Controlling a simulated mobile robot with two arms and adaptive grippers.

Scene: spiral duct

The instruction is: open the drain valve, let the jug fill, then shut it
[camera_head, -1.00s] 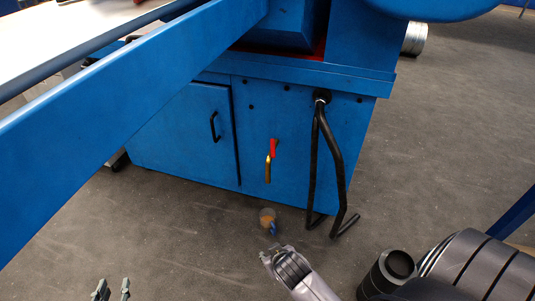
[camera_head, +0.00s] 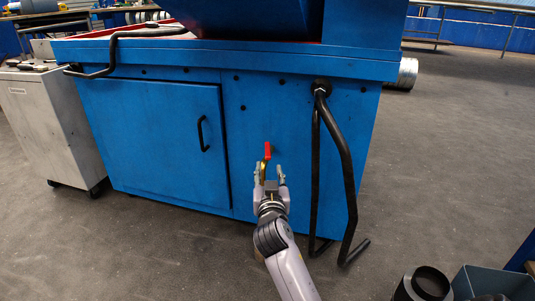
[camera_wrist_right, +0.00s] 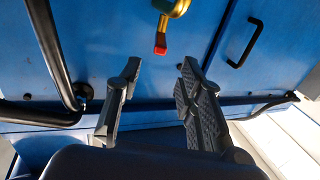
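The drain valve has a red handle (camera_head: 267,150) pointing up and a brass body (camera_head: 262,170), on the front of the blue cabinet. In the right wrist view its red handle tip (camera_wrist_right: 160,47) and brass body (camera_wrist_right: 172,7) show at the top. My right gripper (camera_head: 269,174) is open in front of the valve, its fingers on either side of the brass part in the head view. In the wrist view the open fingers (camera_wrist_right: 160,72) are empty, with the handle tip beyond them. The jug is not clearly seen; my right arm covers that floor area. My left gripper is out of view.
A bent black bar (camera_head: 345,165) hangs from the cabinet (camera_head: 150,130) just right of the valve. A black door handle (camera_head: 203,134) is to the left. A grey cart (camera_head: 50,120) stands at far left, and a bin (camera_head: 490,283) at lower right.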

